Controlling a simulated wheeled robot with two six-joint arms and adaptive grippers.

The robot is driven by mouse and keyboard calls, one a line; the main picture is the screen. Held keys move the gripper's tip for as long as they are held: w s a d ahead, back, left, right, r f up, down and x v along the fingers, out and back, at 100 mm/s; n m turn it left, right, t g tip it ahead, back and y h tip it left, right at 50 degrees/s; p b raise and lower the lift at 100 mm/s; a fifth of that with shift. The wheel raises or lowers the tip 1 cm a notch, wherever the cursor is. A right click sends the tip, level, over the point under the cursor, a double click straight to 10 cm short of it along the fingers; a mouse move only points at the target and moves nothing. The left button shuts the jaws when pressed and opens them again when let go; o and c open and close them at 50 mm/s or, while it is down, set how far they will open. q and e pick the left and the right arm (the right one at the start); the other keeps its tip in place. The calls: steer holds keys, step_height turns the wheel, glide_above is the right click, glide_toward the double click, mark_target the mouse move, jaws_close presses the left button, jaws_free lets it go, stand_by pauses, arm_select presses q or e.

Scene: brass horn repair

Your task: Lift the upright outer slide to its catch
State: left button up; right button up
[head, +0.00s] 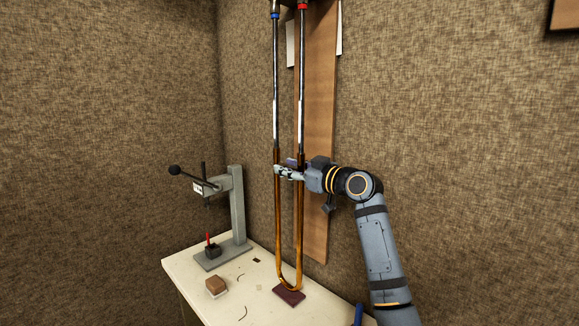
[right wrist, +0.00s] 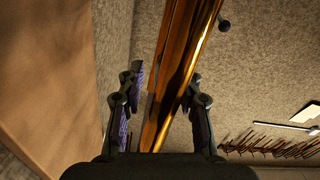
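The outer slide (head: 300,225) is a long brass U standing upright, its bow low over a dark red pad (head: 290,297). I cannot tell whether it touches the pad. Bare silvery inner tubes (head: 275,90) run up from it to a blue and a red ring at the top edge; I cannot make out a catch. My right gripper (head: 288,173) is at the upper part of the slide, reaching in from the right. In the right wrist view its fingers (right wrist: 163,95) stand either side of the brass tubes (right wrist: 182,75), with a gap showing on the left. My left gripper is out of view.
A wooden board (head: 320,110) stands behind the slide against the woven wall. The pale bench (head: 190,270) carries a grey lever press (head: 238,210), a small black block with a red pin (head: 212,250) and a brown-topped block (head: 216,286). A blue item (head: 358,314) lies by my right arm.

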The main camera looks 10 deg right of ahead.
steer(key=shift+c, duration=0.4)
steer(key=c, duration=0.5)
jaws_close()
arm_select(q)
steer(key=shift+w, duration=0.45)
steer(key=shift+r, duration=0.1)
